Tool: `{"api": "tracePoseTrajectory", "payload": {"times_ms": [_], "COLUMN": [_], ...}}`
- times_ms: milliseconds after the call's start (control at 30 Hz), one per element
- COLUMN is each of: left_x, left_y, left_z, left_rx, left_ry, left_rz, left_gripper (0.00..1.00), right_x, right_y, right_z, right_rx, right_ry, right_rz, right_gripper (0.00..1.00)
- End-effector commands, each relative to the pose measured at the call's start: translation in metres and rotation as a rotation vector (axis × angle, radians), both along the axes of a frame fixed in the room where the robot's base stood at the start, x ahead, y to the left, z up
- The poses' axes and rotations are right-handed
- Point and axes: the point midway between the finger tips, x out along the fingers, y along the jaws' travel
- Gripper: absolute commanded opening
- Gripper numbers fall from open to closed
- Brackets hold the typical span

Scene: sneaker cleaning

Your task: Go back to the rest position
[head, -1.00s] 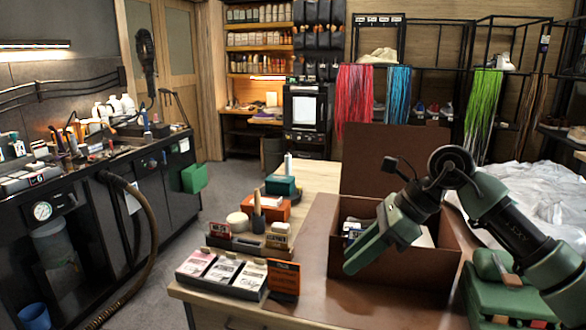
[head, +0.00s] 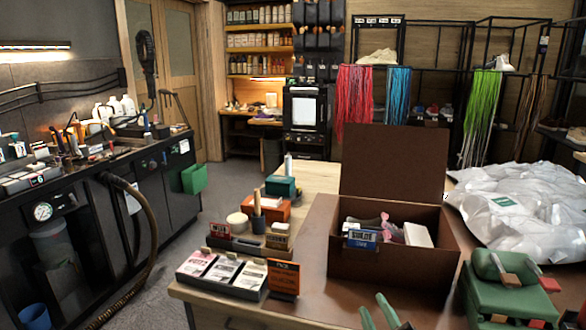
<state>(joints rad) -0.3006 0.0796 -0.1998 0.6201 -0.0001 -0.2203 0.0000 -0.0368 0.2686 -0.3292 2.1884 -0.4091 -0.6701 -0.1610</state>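My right gripper (head: 377,313) shows only by its green fingertips at the bottom edge, in front of the brown box. The fingertips stand apart with nothing seen between them; the rest of the gripper and its arm are out of frame. My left gripper is not in view. The open brown box (head: 388,268) stands on the table with its lid raised at the back. In it are a blue-and-white packet (head: 361,237), a pink and grey item (head: 386,226) and a white block (head: 418,235).
A green padded stand (head: 483,300) with small brushes is right of the gripper. White wrapped bundles (head: 525,212) lie behind it. A card rack (head: 222,273), an orange sign (head: 284,279) and an orange box (head: 270,209) stand on the left of the table. The brown mat before the box is mostly clear.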

Motion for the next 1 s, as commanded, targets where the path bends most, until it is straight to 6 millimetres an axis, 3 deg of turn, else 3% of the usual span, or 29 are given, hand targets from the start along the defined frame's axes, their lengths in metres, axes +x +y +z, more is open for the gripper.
{"api": "tracePoseTrajectory", "payload": {"times_ms": [33,100,200,300,500,700,800,1000], "left_x": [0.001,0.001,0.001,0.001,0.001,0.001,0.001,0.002], "left_y": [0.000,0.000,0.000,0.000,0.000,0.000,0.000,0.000], "left_z": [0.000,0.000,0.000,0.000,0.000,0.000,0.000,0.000], "left_rx": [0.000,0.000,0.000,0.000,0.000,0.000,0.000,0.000], "left_ry": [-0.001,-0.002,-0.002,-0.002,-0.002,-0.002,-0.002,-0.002], "left_rz": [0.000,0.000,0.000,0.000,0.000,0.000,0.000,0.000], "left_gripper": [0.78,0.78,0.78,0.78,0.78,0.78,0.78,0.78], "right_x": [-0.020,-0.049,-0.098,-0.140,-0.208,-0.268,-0.291,-0.276], "right_y": [-0.011,-0.025,-0.036,-0.041,-0.044,-0.043,-0.041,-0.039], "right_z": [-0.034,-0.075,-0.125,-0.156,-0.192,-0.210,-0.218,-0.273], "right_rx": [0.069,0.156,0.253,0.317,0.396,0.447,0.465,0.454], "right_ry": [0.128,0.301,0.524,0.690,0.930,1.122,1.200,1.213], "right_rz": [-0.050,-0.118,-0.202,-0.262,-0.348,-0.413,-0.439,-0.441], "right_gripper": [0.30,0.30,0.30,0.30,0.30,0.30,0.30,0.30]}}
